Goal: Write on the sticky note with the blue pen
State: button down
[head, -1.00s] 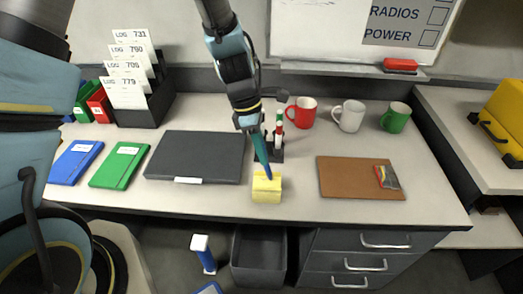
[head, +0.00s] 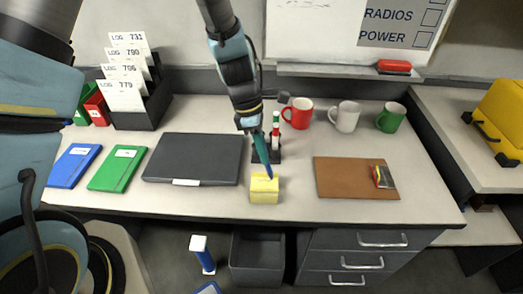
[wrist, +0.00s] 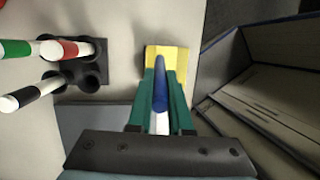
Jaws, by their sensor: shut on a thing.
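The yellow sticky note pad (head: 264,192) sits near the front edge of the desk, and it also shows in the wrist view (wrist: 180,56). My gripper (head: 265,158) is above it and reaches down from behind. In the wrist view, my gripper (wrist: 162,100) is shut on the blue pen (wrist: 160,88), which lies between the two teal fingers. The pen's blue end points at the pad and overlaps it in the picture. I cannot tell whether the tip touches the pad.
A dark pen holder (wrist: 85,72) with several markers stands just behind the pad. A closed dark laptop-like case (head: 195,158) lies to the left, a brown clipboard (head: 345,188) to the right. Red, white and green mugs (head: 391,117) stand at the back. Drawers (head: 350,262) are below.

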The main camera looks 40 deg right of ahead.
dwell(0.3)
jog(key=shift+r+p, duration=2.8)
jog(key=shift+r, duration=0.45)
